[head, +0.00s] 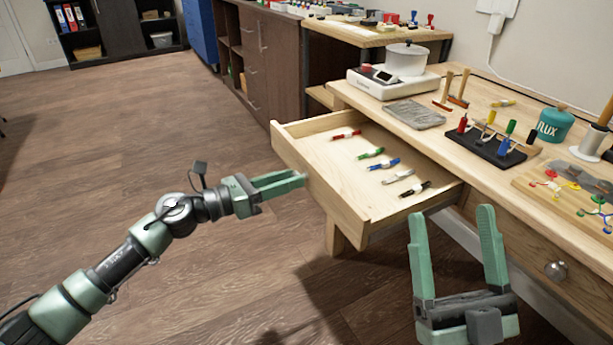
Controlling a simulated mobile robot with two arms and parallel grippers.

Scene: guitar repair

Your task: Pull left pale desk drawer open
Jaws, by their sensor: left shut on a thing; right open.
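The left pale desk drawer (335,195) stands pulled out from the desk (460,120). It holds several small tools in a row with red, green, blue, white and black parts. My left gripper (303,179) is at the middle of the drawer's front face and shut on its knob, which the fingers hide. My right gripper (452,212) is open and empty, in front of the desk and to the right of the open drawer.
A second drawer with a round metal knob (556,270) is closed at the right. The desktop carries a hot plate with a white pot (405,60), a black tool rack (490,148) and a teal flux jar (555,124). The wooden floor (130,150) at left is clear.

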